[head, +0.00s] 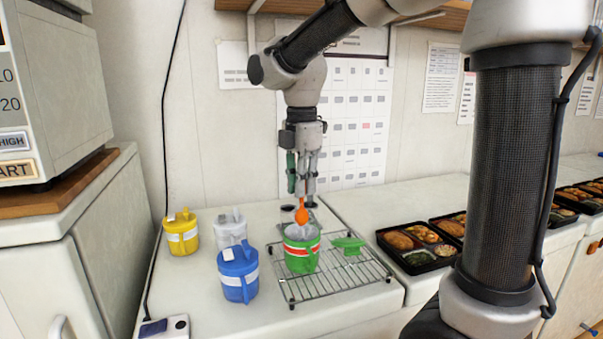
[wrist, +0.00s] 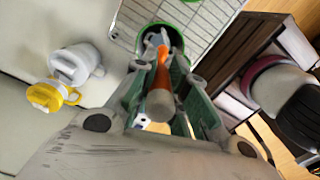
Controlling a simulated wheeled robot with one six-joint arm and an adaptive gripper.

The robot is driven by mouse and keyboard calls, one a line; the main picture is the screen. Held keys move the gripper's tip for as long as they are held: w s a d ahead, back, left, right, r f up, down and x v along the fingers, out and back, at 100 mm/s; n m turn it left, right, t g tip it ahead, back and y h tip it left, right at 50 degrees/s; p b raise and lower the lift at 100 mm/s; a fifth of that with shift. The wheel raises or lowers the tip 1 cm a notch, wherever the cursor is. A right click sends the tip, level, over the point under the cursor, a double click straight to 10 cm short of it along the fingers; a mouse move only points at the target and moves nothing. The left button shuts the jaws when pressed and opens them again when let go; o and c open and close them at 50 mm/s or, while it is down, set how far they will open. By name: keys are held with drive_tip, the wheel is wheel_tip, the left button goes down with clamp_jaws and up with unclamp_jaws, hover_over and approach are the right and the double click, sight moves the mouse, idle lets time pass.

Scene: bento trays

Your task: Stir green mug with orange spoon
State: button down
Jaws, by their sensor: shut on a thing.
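The green mug (head: 301,256) with a red and white band stands upright on a wire rack (head: 352,281). Its round green rim (wrist: 180,39) shows in the wrist view. My gripper (head: 302,190) points down above the mug and is shut on the orange spoon (head: 301,214). The spoon's orange handle (wrist: 161,78) runs between my fingers toward the mug opening in the wrist view. The spoon's lower end is at the mug's mouth in the head view; I cannot tell how far it reaches inside.
A green lid-like piece (head: 348,243) lies on the rack right of the mug. A blue mug (head: 238,280), a white mug (head: 231,232) and a yellow mug (head: 181,238) stand to the left. Bento trays (head: 407,271) line the counter at right. The wall is close behind.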

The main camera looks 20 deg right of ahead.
sight(302, 210)
drive_tip(key=shift+f, duration=3.15)
drive_tip(key=shift+d, duration=0.1)
